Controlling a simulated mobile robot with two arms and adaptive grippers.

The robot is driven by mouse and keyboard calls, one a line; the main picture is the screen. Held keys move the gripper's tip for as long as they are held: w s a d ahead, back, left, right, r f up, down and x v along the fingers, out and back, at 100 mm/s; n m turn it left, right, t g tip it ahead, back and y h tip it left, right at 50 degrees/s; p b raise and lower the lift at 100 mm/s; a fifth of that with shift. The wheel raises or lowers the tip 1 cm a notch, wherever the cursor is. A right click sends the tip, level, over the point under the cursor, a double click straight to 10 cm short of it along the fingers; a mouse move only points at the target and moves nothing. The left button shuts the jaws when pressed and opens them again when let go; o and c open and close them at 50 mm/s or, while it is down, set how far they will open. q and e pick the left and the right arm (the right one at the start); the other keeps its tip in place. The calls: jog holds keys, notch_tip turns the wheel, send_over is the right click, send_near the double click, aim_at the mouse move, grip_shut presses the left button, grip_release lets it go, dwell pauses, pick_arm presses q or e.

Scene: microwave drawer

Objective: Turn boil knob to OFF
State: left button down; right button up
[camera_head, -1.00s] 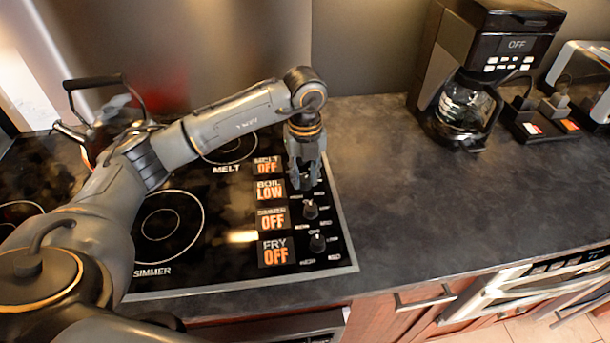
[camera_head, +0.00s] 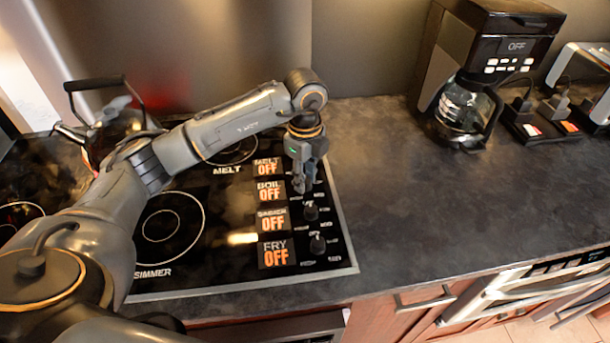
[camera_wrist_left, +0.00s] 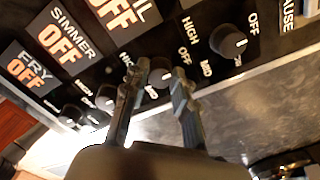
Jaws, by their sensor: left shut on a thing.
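The cooktop's boil display (camera_head: 270,191) reads BOIL OFF; part of it also shows at the top of the left wrist view (camera_wrist_left: 118,12). My left gripper (camera_head: 303,184) reaches down from above onto the knob column just right of that display. In the left wrist view, my left gripper's fingers (camera_wrist_left: 155,78) straddle the black boil knob (camera_wrist_left: 160,72), shut on it. In the head view the gripper hides that knob. My right gripper is not in view.
The simmer knob (camera_head: 311,212) and fry knob (camera_head: 318,244) are close in front of the gripper. The other displays read OFF. A kettle (camera_head: 108,115) stands at the back left. A coffee maker (camera_head: 480,70) stands at the back right. The counter (camera_head: 400,200) between is clear.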

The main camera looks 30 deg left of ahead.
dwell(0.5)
pick_arm(q)
jog(key=c, duration=1.1)
grip_release()
jog(key=shift+o, duration=0.2)
notch_tip(320, 180, up, 12)
